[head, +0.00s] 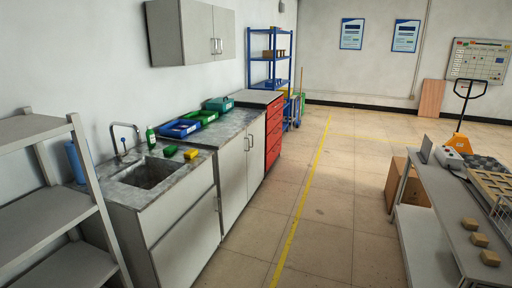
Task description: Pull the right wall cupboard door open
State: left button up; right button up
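The wall cupboard hangs on the left wall above the counter. Its right door (226,32) and left door (198,34) both look shut. Two upright bar handles sit side by side near the middle seam; the right door's handle (220,46) is the farther one. Neither of my grippers shows in the head view, and no part of my arms is seen near the cupboard.
Below the cupboard, a counter (236,122) holds blue and green bins, with a sink (148,172) nearer. A grey shelf (48,190) stands at the near left. A workbench (432,205) stands at the right. The tiled floor (318,200) between is clear.

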aim_at(223, 18)
jog(key=i, duration=2.55)
